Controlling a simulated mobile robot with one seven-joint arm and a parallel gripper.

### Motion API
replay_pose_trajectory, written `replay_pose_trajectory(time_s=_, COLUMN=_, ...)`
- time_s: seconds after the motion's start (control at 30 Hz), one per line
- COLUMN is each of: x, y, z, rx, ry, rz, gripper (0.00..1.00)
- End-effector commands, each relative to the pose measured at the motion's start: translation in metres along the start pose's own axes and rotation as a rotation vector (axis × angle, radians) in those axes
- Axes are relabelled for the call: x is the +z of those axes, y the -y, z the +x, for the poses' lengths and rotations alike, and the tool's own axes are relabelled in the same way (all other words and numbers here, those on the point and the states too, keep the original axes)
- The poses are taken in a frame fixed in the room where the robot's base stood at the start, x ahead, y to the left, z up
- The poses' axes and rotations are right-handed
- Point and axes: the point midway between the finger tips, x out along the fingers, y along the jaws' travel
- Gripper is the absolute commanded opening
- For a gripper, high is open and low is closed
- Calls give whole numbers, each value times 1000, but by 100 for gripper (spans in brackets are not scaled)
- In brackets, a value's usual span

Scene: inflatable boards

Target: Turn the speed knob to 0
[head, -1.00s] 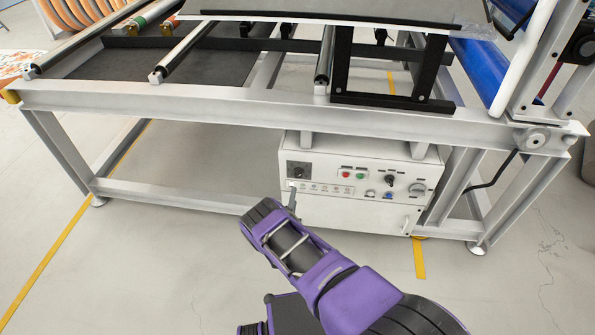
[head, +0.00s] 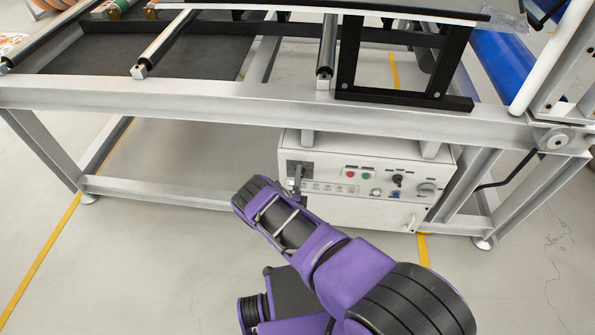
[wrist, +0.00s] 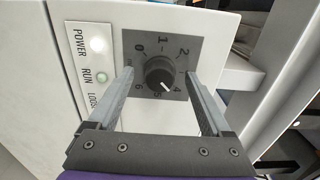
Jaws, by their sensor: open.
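The speed knob (wrist: 160,73) is a round black knob on a dark grey dial plate (wrist: 185,50) marked with numbers. Its white pointer line faces the lower right, between the 4 and the 5. In the wrist view my gripper (wrist: 159,77) is open, with one finger on each side of the knob and a gap on both sides. In the head view my gripper (head: 298,180) is at the left of the white control box (head: 350,211), in front of the dial plate (head: 306,169). The knob itself is hidden there.
Red and green buttons (head: 358,174), a black switch (head: 398,181) and a grey rotary switch (head: 426,189) sit to the right on the panel. The grey frame beam (head: 180,107) runs above the box. The floor (head: 140,260) in front is clear.

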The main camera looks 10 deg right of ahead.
Motion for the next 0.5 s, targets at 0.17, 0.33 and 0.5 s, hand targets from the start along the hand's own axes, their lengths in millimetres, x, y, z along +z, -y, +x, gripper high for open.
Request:
replay_pose_trajectory(time_s=0.17, x=-2, y=0, z=-1, rx=0, ry=0, rz=-1, gripper=83)
replay_pose_trajectory(time_s=0.33, x=-2, y=0, z=-1, rx=0, ry=0, rz=-1, gripper=83)
replay_pose_trajectory(time_s=0.5, x=-2, y=0, z=-1, rx=0, ry=0, rz=-1, gripper=69)
